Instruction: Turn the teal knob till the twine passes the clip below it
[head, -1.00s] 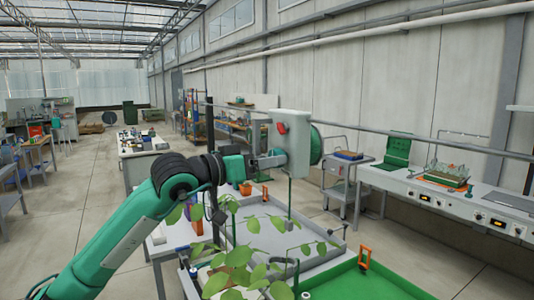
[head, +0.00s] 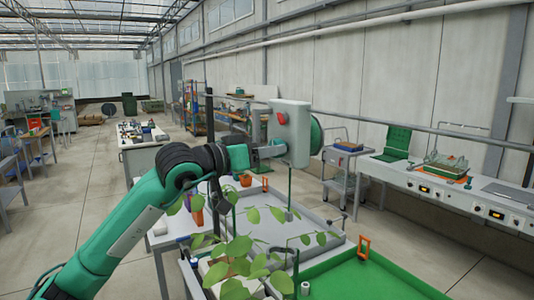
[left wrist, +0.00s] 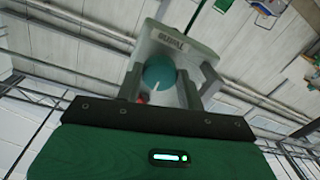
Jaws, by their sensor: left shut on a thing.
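A pale housing box (head: 291,140) hangs from the overhead rail, with a red part (head: 283,118) on its face and a green disc (head: 316,137) at its right. My left gripper (head: 272,152) reaches its left side. In the left wrist view the teal knob (left wrist: 159,73) sits between the fingers of my left gripper (left wrist: 168,82), which is shut on it. A thin dark-green line, seemingly the twine (head: 289,182), hangs below the box above the plants. My right gripper is out of view.
Leafy plants (head: 240,246) stand below the box, near a grey tray (head: 325,236) and a green tray (head: 350,283) with an orange part (head: 363,247). A cart (head: 345,165) and a long bench (head: 440,190) stand at right. The aisle at left is open floor.

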